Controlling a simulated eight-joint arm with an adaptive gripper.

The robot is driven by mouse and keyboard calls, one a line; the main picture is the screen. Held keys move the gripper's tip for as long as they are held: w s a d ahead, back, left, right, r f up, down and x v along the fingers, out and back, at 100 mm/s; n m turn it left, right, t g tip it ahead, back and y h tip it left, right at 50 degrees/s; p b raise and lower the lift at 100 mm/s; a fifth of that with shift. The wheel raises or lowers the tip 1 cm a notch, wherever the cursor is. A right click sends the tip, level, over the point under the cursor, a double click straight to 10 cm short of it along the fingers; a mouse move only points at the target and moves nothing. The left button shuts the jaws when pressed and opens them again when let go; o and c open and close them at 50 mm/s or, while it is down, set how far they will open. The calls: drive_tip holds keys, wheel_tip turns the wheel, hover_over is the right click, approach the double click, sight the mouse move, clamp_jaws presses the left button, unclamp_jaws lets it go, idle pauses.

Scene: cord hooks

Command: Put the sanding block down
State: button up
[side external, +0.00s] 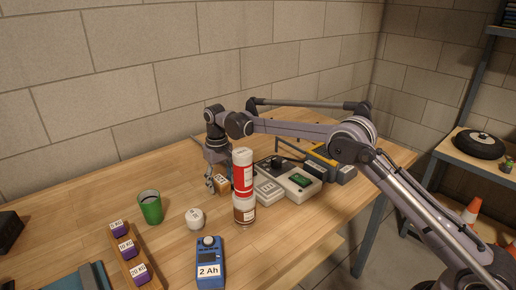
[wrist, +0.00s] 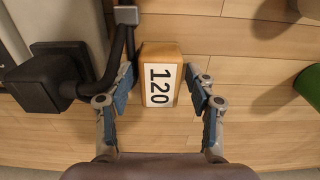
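The sanding block (wrist: 161,75) is a small orange-brown block with a white label reading 120. It lies between my two fingers in the wrist view, with a gap on each side. My gripper (wrist: 160,84) is open around it, and neither finger pad visibly touches it. In the side view the block (side external: 222,184) appears to rest on the wooden table, beside my gripper (side external: 213,184) and partly behind the red-and-white bottle.
A black cord and block-shaped part (wrist: 50,78) sit close to my left finger. A red-and-white bottle (side external: 242,178), brown-labelled jar (side external: 244,212), grey device (side external: 298,184), white round item (side external: 195,218) and green cup (side external: 150,208) stand nearby. Bare wood surrounds the cup.

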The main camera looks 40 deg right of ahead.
sight(221, 179)
drive_tip(key=s+d+r+t, duration=0.1)
drive_tip(key=s+r, duration=0.1)
drive_tip(key=r, duration=0.8)
drive_tip(key=s+d+r+t, duration=0.1)
drive_tip(key=s+d+r, duration=0.15)
drive_tip(key=r, duration=0.75)
drive_tip(key=s+d+t, duration=0.1)
drive_tip(key=s+d, duration=0.1)
drive_tip(key=s, duration=0.8)
drive_tip(key=s+d+t, duration=0.2)
drive_tip(key=s, duration=0.8)
drive_tip(key=shift+f, duration=0.25)
drive_tip(key=shift+o, duration=0.5)
drive_tip(key=s+d+f+t, duration=0.1)
drive_tip(key=s+f+t, duration=0.1)
drive_tip(key=s+f, duration=0.6)
drive_tip(key=shift+s+d, duration=0.25)
drive_tip(key=shift+s, duration=0.7)
drive_tip(key=o, duration=0.4)
drive_tip(key=shift+s+f, duration=0.15)
drive_tip(key=shift+f, duration=0.05)
